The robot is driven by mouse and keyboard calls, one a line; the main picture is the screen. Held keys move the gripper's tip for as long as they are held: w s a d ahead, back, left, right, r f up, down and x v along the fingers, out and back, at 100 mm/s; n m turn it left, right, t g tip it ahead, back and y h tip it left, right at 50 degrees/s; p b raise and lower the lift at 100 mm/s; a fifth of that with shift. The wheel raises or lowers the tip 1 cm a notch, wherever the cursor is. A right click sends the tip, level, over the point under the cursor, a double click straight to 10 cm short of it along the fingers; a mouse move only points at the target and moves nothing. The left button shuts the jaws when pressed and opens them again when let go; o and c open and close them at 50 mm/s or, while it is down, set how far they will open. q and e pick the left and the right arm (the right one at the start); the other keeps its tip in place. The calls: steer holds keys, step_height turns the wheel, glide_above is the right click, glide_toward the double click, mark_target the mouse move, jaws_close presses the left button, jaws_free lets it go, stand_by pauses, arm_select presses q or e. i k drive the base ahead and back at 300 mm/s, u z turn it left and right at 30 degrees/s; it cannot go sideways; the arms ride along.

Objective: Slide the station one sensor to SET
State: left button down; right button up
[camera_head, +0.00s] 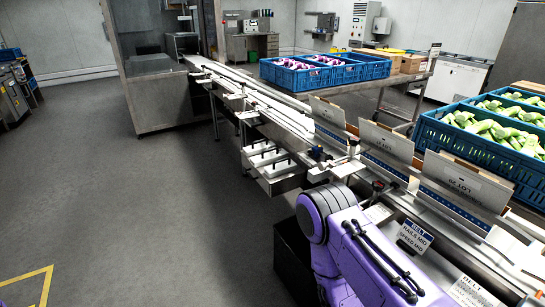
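A long conveyor line (277,112) runs from the back left to the front right. Small dark fittings sit along its near rail: one with a blue part (318,154), a black knob (354,143), and a dark knob on a bracket (378,186). I cannot tell which of them is the station one sensor, and no SET mark is readable. A purple jointed arm (335,215), apparently mine, rises at the bottom and covers part of the near side of the line. Neither gripper shows, so nothing is seen held.
A printed sign (415,236) about rails and speed is at the front. Blue crates of green (430,130) and purple wrapped sweets (272,74) stand behind. The floor (150,215) at left is clear.

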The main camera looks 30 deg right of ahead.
mark_target(316, 149)
steer(key=u, duration=0.65)
steer(key=i, duration=1.25)
steer(key=z, duration=0.5)
